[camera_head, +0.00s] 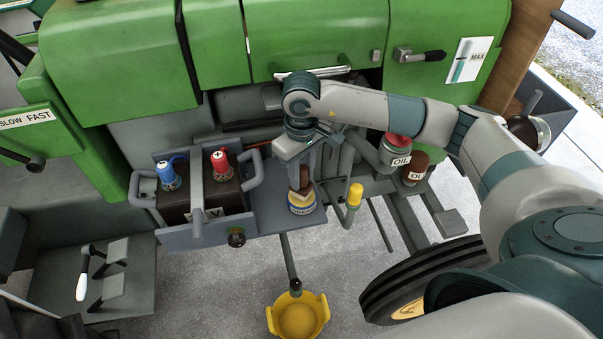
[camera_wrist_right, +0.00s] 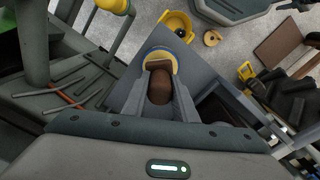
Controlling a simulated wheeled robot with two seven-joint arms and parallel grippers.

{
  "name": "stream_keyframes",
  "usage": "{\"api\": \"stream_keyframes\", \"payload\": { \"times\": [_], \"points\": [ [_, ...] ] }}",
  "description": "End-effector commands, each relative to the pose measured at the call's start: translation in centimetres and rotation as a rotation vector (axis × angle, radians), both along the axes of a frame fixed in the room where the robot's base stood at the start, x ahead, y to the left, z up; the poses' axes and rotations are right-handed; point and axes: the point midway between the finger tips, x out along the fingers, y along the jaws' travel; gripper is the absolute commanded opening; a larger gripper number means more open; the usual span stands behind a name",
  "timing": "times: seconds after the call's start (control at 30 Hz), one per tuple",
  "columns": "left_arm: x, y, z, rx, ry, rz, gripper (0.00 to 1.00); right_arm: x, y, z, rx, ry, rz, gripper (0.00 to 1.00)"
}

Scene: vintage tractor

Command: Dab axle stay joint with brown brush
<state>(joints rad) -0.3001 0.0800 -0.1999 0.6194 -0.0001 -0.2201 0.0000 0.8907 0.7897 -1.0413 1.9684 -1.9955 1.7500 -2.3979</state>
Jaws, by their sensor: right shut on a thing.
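My right gripper (camera_head: 304,170) is shut on the brown brush (camera_head: 303,186), with its fingers pointing down. The brush handle also shows between the fingers in the wrist view (camera_wrist_right: 160,86). The brush stands over a round blue and yellow tin (camera_head: 302,205) on the grey shelf; the tin also shows in the wrist view (camera_wrist_right: 157,52). The bristles are hidden, so I cannot tell whether they touch the tin's contents. A rod with a dark joint at its lower end (camera_head: 295,286) hangs above a yellow bucket; I cannot tell if it is the axle stay joint.
A battery box (camera_head: 200,200) with red and blue terminal caps stands left of the tin. A yellow-capped pipe (camera_head: 354,195) rises close on the right. A red-topped oil can (camera_head: 396,148) and a brown can (camera_head: 415,170) stand farther right. The yellow bucket (camera_head: 298,317) is on the floor.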

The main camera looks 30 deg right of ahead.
Motion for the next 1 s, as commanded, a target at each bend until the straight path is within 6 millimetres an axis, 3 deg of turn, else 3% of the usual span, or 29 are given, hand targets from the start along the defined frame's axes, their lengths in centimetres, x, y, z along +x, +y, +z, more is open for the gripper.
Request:
{"api": "stream_keyframes", "payload": {
  "times": [1.0],
  "points": [
    [0.06,-0.01,-0.66,0.0,-0.001,0.0,0.31,0.01,0.0,-0.52,0.0,0.0,0.0,0.03]
  ]
}}
